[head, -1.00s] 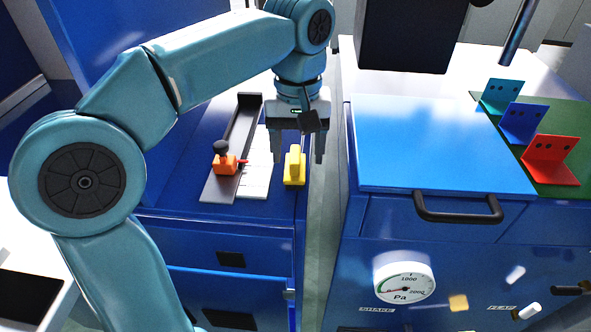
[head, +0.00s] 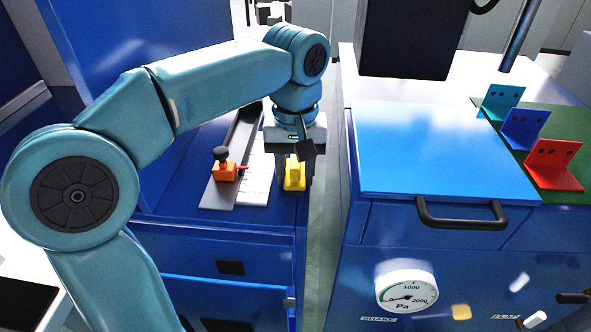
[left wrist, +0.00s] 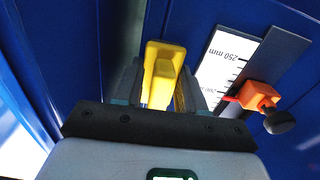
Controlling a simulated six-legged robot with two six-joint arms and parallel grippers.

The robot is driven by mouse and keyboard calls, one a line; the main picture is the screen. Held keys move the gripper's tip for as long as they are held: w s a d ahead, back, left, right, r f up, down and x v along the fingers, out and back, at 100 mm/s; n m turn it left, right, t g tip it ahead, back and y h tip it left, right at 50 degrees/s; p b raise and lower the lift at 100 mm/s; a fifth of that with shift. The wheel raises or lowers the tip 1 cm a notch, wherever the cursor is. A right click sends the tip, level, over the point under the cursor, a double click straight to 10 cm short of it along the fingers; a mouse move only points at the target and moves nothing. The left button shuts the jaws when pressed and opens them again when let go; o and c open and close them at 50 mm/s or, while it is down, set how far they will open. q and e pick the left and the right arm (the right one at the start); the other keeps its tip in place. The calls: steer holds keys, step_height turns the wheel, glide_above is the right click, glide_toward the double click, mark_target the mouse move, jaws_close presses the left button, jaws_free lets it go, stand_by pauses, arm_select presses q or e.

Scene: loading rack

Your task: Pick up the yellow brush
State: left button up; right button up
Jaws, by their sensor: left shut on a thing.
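The yellow brush (head: 294,175) stands on the blue cabinet top near its right edge. My left gripper (head: 294,172) points down over it and is shut on it, one finger on each side. In the left wrist view the yellow brush (left wrist: 162,75) sits between the two fingers of my left gripper (left wrist: 160,85). Its lower part is hidden by the gripper body there. I cannot tell any gap between the brush and the cabinet top. My right gripper does not show.
Left of the brush lies a white millimetre scale (head: 256,183) with a dark rail and an orange slider (head: 225,171) with a black knob. A gap separates this cabinet from one with a blue lid (head: 440,150). Cyan, blue and red brackets (head: 556,163) stand at right.

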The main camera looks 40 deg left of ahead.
arm_select(q)
step_height(320, 180, up, 20)
steer(key=p, duration=0.7)
steer(key=shift+f, duration=0.1)
steer(key=shift+o, duration=1.1)
steer(key=shift+c, duration=0.5)
